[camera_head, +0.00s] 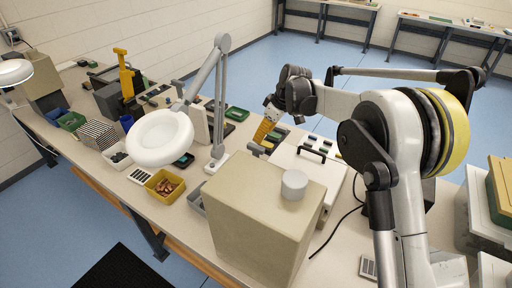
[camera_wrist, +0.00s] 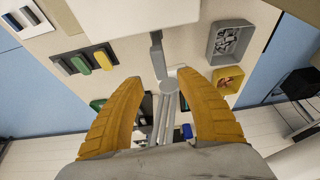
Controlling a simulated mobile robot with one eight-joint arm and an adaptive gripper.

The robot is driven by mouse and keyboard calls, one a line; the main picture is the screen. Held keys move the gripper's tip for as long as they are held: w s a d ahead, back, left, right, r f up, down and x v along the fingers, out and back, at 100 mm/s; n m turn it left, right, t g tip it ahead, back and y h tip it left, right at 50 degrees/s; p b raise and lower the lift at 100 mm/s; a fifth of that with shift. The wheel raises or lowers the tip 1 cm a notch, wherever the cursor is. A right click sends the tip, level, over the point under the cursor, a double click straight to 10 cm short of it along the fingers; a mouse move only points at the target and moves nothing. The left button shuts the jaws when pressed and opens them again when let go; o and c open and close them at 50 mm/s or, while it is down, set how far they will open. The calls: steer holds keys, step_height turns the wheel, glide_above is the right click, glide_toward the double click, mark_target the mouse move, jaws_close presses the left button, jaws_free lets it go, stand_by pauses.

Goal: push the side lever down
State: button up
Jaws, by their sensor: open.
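My gripper (camera_head: 264,131) is open, with its orange fingers angled down over the middle of the bench. It also shows in the wrist view (camera_wrist: 165,110), fingers wide apart with nothing held. Between and beyond them a grey jointed rod (camera_wrist: 168,86) with a round end shows; I cannot tell whether it is a lever or part of the lamp. Across the bench in the head view stands a grey machine (camera_head: 107,101) with a tall yellow lever-like part (camera_head: 125,74), upright, well apart from my gripper. I cannot tell for certain which part is the side lever.
A magnifier lamp (camera_head: 160,136) on a grey arm stands left of my gripper. A beige box-shaped machine (camera_head: 255,215) is at the front. A yellow tray (camera_head: 152,190) holds copper-coloured parts. A white case (camera_head: 318,183) with a dark handle is near my gripper.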

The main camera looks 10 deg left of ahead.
mark_target(256, 146)
steer(key=b+x, duration=0.1)
steer(key=x, duration=0.7)
steer(key=shift+b, duration=0.3)
jaws_close()
